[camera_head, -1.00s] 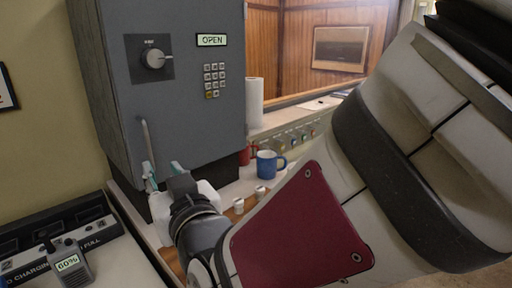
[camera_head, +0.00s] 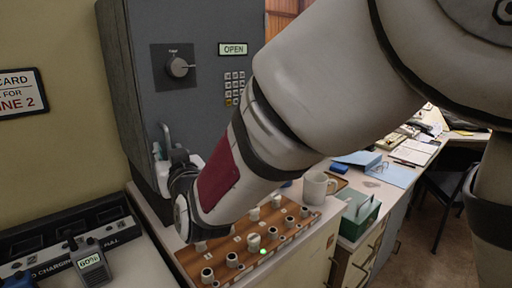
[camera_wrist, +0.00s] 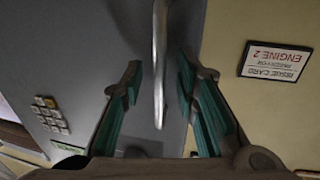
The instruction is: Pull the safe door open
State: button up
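The grey safe (camera_head: 205,110) stands at the left of the head view, its door looking shut. The door bears a dial (camera_head: 179,67), a keypad (camera_head: 234,85) and a display reading OPEN (camera_head: 233,49). My gripper (camera_head: 165,155) is at the door's lower left, by the handle, which it partly hides. In the wrist view, my gripper (camera_wrist: 159,80) is open, with its teal-padded fingers on either side of the upright metal handle (camera_wrist: 159,55). Gaps show between the handle and both pads. The keypad also shows there at left (camera_wrist: 50,115).
A wooden board with several white-topped knobs (camera_head: 255,242) lies on the counter below my arm. A white mug (camera_head: 318,186) and a green box (camera_head: 359,215) stand to the right. A charger rack (camera_head: 60,245) with a radio (camera_head: 91,265) is at the left. Floor shows at far right.

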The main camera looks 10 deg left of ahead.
jog(key=shift+w+a, duration=0.1)
jog(key=shift+w, duration=0.05)
jog(key=shift+c, duration=0.5)
grip_shut()
